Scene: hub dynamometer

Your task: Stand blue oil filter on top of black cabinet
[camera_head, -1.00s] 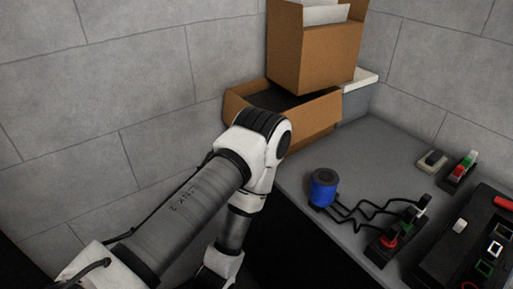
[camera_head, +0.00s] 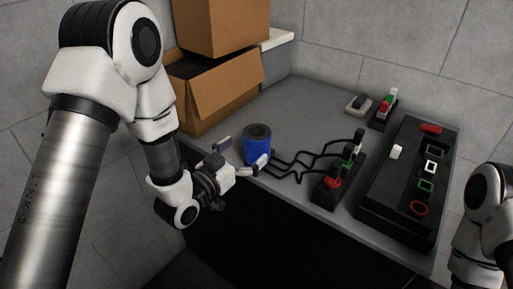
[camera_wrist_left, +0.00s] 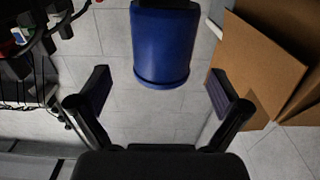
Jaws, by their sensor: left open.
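The blue oil filter (camera_head: 257,149), a blue cylinder with a dark top, stands upright on the grey worktop near its front-left edge. In the left wrist view the filter (camera_wrist_left: 163,45) shows at the top centre, just beyond the fingertips. My left gripper (camera_head: 242,154) is open and empty, its fingers spread toward the filter from the left; both fingers also show apart in the left wrist view (camera_wrist_left: 159,91). A black front (camera_head: 270,225) lies below the worktop; I cannot tell whether it is the black cabinet. Part of my right arm shows at the right edge, its gripper out of view.
A long black panel (camera_head: 392,205) lies further right. Cardboard boxes (camera_head: 226,88) stand behind left. The worktop behind the filter (camera_head: 305,115) is bare.

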